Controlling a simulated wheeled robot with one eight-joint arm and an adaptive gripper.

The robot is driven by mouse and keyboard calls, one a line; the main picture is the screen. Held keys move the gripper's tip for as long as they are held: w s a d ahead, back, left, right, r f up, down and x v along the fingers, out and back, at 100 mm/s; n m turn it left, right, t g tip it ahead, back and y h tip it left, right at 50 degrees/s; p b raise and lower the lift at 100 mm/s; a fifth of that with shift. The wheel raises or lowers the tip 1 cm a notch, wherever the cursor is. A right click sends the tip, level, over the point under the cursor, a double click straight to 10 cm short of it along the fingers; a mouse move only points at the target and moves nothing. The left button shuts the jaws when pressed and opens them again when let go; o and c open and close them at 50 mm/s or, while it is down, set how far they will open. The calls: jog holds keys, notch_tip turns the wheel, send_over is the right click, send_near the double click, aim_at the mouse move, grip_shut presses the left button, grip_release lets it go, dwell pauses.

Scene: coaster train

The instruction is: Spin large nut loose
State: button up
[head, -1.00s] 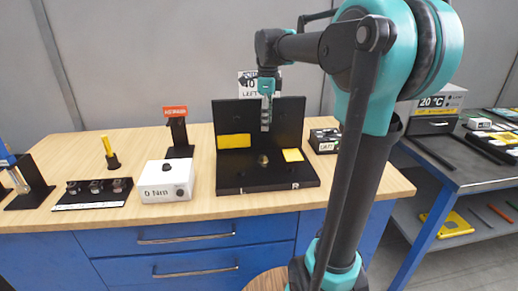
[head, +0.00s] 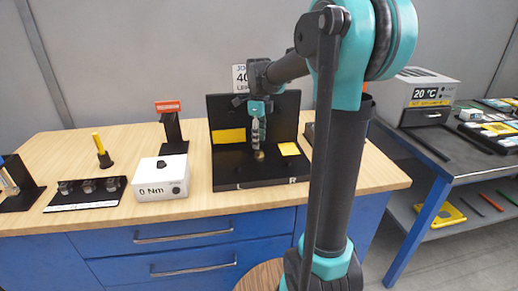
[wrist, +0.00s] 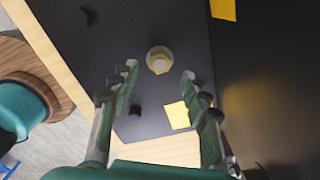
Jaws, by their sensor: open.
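The large nut (head: 260,155) is a small brass-coloured piece on the base of the black fixture (head: 226,178). In the wrist view the nut (wrist: 159,61) shows as a round pale and yellow shape, just beyond and between the fingertips. My gripper (head: 256,147) points down right above the nut, in front of the fixture's upright back panel. In the wrist view my gripper (wrist: 158,76) is open, with nothing between its fingers. Whether the fingertips touch the nut cannot be told.
The box reading "0 Nm" (head: 150,191) stands left of the fixture. A stand with a red sign (head: 168,106) is behind it. A black rack (head: 88,193) and a yellow-handled tool (head: 98,145) are further left.

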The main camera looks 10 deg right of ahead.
aim_at(259, 151)
jog(key=shift+f, duration=2.25)
grip_shut()
